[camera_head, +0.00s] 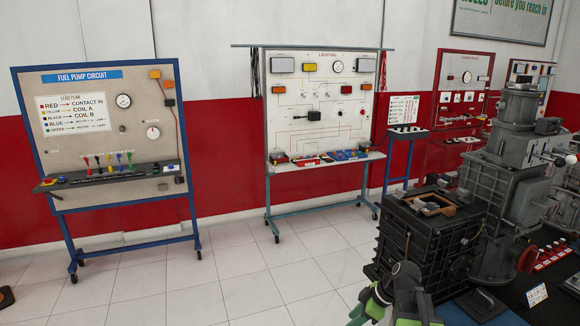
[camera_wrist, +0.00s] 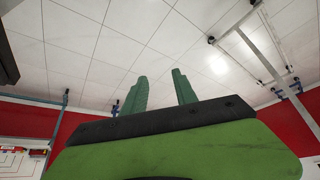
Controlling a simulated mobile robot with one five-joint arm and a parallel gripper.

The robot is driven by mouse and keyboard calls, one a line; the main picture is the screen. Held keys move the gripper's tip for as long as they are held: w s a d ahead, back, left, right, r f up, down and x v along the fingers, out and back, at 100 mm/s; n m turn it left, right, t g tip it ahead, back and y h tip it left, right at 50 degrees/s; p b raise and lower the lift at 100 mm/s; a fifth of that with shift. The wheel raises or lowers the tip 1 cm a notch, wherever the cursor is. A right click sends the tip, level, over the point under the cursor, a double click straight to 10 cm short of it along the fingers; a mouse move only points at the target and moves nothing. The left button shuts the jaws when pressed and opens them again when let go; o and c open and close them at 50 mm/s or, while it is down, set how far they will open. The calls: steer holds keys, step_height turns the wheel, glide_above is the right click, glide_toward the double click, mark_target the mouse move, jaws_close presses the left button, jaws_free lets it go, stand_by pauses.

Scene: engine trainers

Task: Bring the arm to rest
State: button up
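My gripper (camera_wrist: 160,75) shows in the wrist view as two green fingers rising from a black bar with a green body below it. The fingers stand apart with floor tiles visible between them, and nothing is held. In the head view, green and black parts of my arm show at the bottom edge, right of the middle. They are in front of a black battery-like box (camera_head: 415,245) with an open top. The arm's lower part is cut off by the frame.
A fuel pump circuit board (camera_head: 75,170) on a blue wheeled stand is at the left. A white lighting board (camera_head: 320,115) stands in the middle. A grey engine assembly (camera_head: 497,175) crowds the right. White tiled floor (camera_head: 230,280) is clear at the centre left.

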steer(key=s+a+f+m+g+h, duration=0.2)
steer(key=s+a+m, duration=0.15)
steer(key=a, duration=0.75)
steer(key=s+d+m+h, duration=0.1)
steer(key=m, duration=0.2)
steer(key=s+d+m+h, duration=0.1)
steer(key=d+m, duration=0.1)
steer(key=m, duration=0.1)
steer(key=s+d+m+h, duration=0.1)
steer(key=m, duration=0.2)
steer(key=shift+s+d+f+m+g, duration=0.15)
steer(key=shift+s+d+m+g, duration=0.15)
steer(key=shift+s, duration=0.1)
